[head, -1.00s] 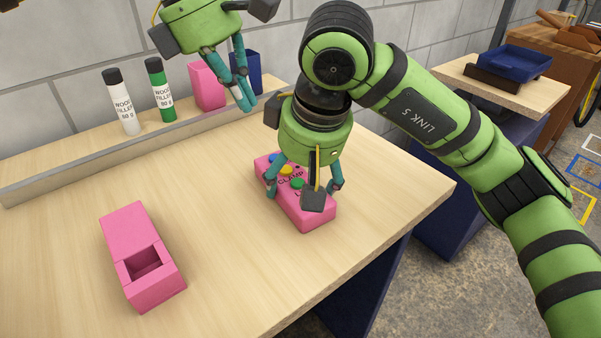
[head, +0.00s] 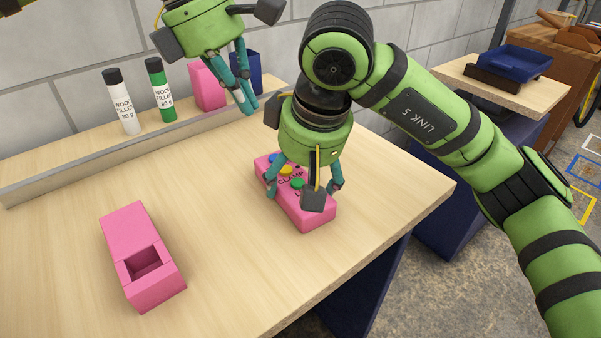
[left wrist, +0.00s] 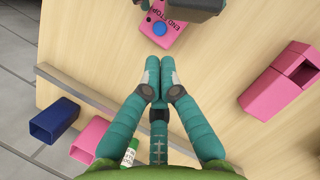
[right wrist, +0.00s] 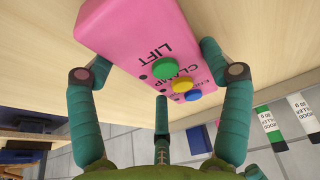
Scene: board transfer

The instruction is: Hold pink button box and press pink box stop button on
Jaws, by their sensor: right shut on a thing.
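The pink button box (head: 318,218) lies on the wooden table, with green, yellow and blue buttons along its top. My right gripper (head: 303,187) reaches down from above and is shut on the box across its sides. In the right wrist view, the box (right wrist: 118,28) shows the green LIFT button and the yellow CLAMP button. The blue END STOP button (left wrist: 159,29) shows clearly in the left wrist view, at the box's far end from the green one. My left gripper (head: 250,109) is in the air, up and left of the box, with its fingertips together and empty.
A pink open-topped box (head: 125,230) lies at the table's left. Wood filler bottles (head: 122,108), a pink bin (head: 206,86) and a blue bin (head: 254,72) stand behind a low rail (head: 90,170). The table between the pink boxes is clear.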

